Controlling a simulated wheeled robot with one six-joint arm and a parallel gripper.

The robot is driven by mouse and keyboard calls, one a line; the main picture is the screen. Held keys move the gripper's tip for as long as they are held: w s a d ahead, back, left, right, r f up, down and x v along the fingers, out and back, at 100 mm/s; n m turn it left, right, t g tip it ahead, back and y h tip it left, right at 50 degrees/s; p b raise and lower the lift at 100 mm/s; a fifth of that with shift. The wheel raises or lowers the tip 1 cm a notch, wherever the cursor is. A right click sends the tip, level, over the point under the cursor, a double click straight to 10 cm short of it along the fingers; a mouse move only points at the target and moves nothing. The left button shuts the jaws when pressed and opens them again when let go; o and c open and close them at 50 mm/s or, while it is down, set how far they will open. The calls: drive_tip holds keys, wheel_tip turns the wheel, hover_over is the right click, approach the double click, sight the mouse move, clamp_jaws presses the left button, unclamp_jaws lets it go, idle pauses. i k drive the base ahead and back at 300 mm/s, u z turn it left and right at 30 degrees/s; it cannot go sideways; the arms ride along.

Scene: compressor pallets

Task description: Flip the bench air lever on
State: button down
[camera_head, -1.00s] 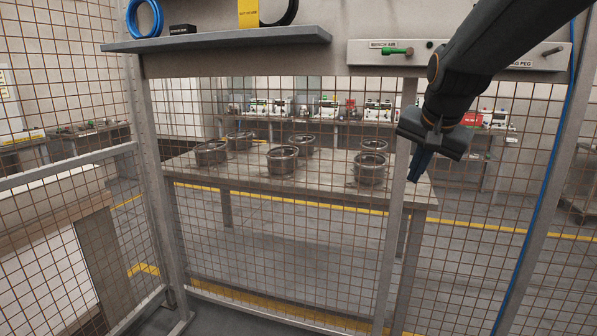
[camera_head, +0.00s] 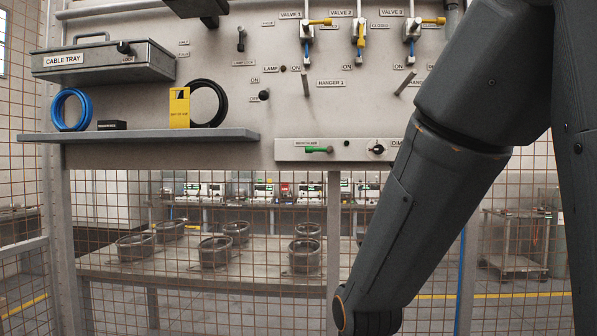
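The bench air lever (camera_head: 318,150) is a small green handle on a pale box low on the panel, right of the shelf. It lies roughly horizontal under a small label that seems to read BENCH AIR. Its on and off marks cannot be made out. My arm (camera_head: 425,220) comes down from the upper right, and its dark links cover part of the panel right of the lever. The arm does not touch the lever in this view. My gripper is out of view.
The pale box (camera_head: 290,155) also carries a black dial (camera_head: 376,149). Yellow-handled valves (camera_head: 320,22) and switches sit above. Left, the shelf (camera_head: 140,136) holds a blue coil (camera_head: 70,110), a black coil and a yellow tag (camera_head: 179,107). Behind mesh stands a table with metal rings.

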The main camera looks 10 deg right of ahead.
sight(308, 148)
drive_tip(key=k, duration=1.25)
drive_tip(key=u, duration=0.85)
drive_tip(key=i, duration=1.3)
drive_tip(key=z, duration=0.5)
drive_tip(key=i, duration=0.4)
drive_tip(key=z, duration=0.4)
